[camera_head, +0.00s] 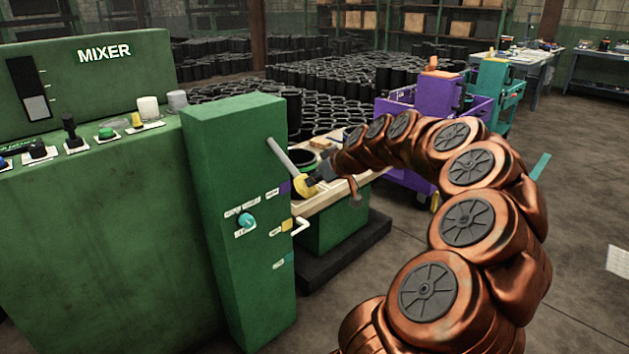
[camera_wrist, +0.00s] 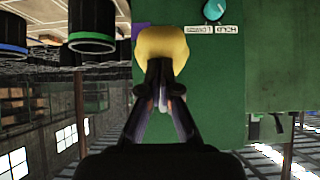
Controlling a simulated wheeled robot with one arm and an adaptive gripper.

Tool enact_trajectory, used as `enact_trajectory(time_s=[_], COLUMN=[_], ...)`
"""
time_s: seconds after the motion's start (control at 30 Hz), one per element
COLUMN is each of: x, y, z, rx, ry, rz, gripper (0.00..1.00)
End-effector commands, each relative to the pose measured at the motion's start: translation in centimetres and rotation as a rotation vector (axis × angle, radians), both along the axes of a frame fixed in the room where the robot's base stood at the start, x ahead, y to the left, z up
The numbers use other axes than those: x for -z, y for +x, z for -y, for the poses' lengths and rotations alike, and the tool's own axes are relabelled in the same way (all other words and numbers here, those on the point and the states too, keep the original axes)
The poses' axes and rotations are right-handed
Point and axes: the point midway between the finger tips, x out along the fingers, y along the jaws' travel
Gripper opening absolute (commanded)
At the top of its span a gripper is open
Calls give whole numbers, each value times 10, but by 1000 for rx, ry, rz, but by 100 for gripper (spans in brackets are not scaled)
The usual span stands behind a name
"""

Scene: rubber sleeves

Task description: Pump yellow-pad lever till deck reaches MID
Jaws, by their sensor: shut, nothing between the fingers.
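The lever (camera_head: 283,155) is a grey bar sloping down to the right from the green column (camera_head: 235,125). Its yellow pad (camera_head: 305,186) is at the lower end. The pad also shows in the wrist view (camera_wrist: 163,45). My gripper (camera_wrist: 160,72) is shut and empty, with its fingertips overlapping the pad's edge; I cannot tell whether they touch. In the head view my gripper (camera_head: 318,180) is beside the pad. The pale wooden deck (camera_head: 335,195) is right of the column. Purple (camera_head: 285,187), yellow (camera_head: 287,225) and teal (camera_head: 283,260) marks run down the column; their labels are too small to read.
A teal knob (camera_head: 246,220) with labels is on the column's face. A white bent piece (camera_head: 300,226) sticks out beside the yellow mark. The green mixer console (camera_head: 95,210) stands left. A purple cart (camera_head: 435,110) is behind my arm. Open floor lies right.

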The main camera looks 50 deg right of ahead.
Motion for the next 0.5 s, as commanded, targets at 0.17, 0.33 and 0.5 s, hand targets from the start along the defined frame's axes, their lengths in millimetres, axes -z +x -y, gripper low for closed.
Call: enact_trajectory(time_s=[0.17,0.33,0.5], x=[8,3,-22], y=[1,-1,-11], z=[-3,-3,-2], rx=[-9,-7,-3], ry=[5,4,0], rz=[-12,-10,-2], gripper=[0,0,0])
